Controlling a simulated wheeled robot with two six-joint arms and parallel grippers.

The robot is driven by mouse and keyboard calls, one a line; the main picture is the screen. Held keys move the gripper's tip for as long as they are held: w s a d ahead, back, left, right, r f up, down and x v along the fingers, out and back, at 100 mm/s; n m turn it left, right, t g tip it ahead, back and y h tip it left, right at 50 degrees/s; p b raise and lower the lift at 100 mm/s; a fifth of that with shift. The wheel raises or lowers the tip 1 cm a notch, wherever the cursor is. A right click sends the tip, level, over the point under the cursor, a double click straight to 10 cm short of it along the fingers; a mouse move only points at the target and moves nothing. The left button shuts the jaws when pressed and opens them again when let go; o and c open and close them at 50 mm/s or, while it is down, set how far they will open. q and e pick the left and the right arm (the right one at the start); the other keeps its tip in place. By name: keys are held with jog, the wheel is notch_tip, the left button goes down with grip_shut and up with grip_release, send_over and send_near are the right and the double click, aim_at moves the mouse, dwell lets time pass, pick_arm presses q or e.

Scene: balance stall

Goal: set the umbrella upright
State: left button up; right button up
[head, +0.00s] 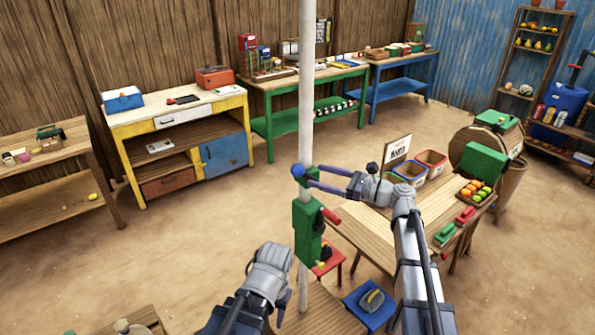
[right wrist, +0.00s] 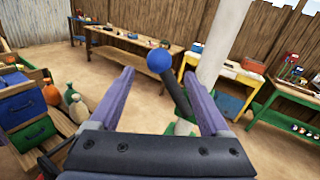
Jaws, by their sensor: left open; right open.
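The umbrella shows as a pale pole (head: 307,80) running up out of the head view. Its canopy is not in view. The pole looks close to vertical there and slanted in the right wrist view (right wrist: 212,50). A green block (head: 307,230) with a red handle (head: 328,215) sits on the pole. A dark lever with a blue ball (head: 298,170) stands at the block's top. My right gripper (head: 312,177) is open beside the pole; in its wrist view the ball (right wrist: 159,60) shows between its fingers. My left gripper (head: 292,300) is open, low beside the pole, fingers downward.
A wooden stall table (head: 365,230) with bins (head: 430,161), a fruit tray (head: 474,192) and red and green blocks stands right of the pole.

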aim_at(304, 172)
jog(key=shift+x, duration=3.9)
grip_shut()
